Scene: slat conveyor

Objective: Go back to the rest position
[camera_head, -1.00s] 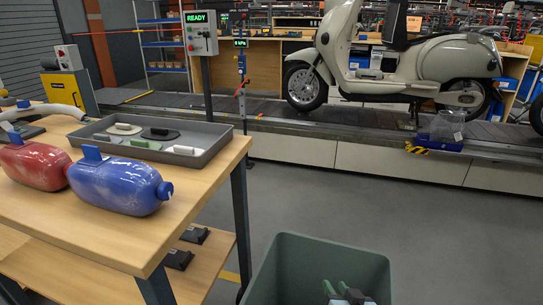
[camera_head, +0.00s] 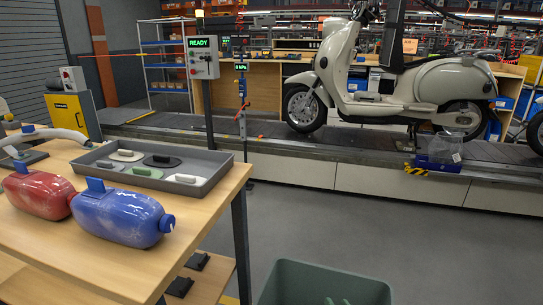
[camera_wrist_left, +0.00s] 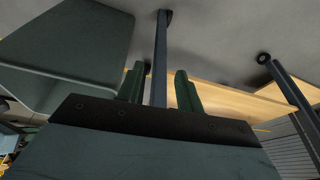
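My right gripper (camera_head: 342,301) barely shows at the bottom edge of the head view, in front of the green bin. Only its tips are in the picture, so its opening is unclear. My left gripper (camera_wrist_left: 158,86) is out of the head view. In the left wrist view its two green fingers stand apart with nothing between them. A table leg (camera_wrist_left: 160,55) shows beyond the gap.
The wooden workbench (camera_head: 200,213) on the left bears a red bottle (camera_head: 37,190), a blue bottle (camera_head: 120,216) and a grey tray (camera_head: 213,172). A green bin (camera_head: 325,283) stands on the floor. A cream scooter (camera_head: 395,88) is on the conveyor behind. Floor between is clear.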

